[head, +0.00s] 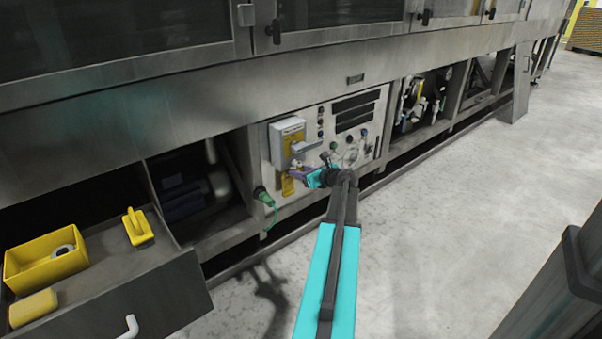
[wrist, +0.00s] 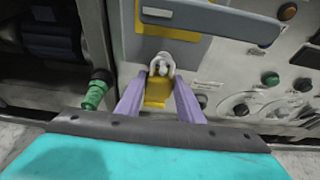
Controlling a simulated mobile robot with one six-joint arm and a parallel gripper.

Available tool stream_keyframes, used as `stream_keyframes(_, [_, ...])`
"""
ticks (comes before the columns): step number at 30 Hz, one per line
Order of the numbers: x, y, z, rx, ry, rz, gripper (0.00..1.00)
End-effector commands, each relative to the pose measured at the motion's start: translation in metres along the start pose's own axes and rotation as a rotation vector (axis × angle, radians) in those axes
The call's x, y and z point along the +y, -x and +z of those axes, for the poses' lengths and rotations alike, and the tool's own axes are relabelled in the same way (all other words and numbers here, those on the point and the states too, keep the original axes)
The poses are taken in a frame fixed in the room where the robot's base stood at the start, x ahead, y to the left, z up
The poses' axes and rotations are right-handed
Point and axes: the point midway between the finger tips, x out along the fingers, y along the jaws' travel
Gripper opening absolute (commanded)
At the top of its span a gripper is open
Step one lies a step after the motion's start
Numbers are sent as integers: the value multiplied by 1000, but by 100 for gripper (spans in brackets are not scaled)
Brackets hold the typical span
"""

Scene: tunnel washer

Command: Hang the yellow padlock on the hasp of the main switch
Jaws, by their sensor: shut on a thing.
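The yellow padlock (wrist: 155,91) is upright between the two purple fingers of my gripper (wrist: 158,97) in the wrist view. The gripper is shut on its body. A pale grey looped part (wrist: 161,66) stands just above the body, at the lower edge of the main switch. I cannot tell whether the shackle passes through the hasp. The main switch is a grey box (head: 282,148) with a grey lever (head: 307,146) in the head view; the lever also shows in the wrist view (wrist: 215,17). My gripper (head: 303,174) is just below this box.
A green plug (head: 263,195) hangs left of the gripper. Knobs and buttons cover the control panel (head: 352,166) to the right. An open drawer (head: 160,285) at lower left holds a yellow box (head: 28,272) and other yellow items. The floor on the right is clear.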

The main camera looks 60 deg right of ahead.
Motion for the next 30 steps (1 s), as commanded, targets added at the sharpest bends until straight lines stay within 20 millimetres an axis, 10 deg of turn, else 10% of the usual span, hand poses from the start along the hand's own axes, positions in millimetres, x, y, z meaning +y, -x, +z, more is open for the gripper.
stream_keyframes(30, [0,-7,-4,-1,1,0,10])
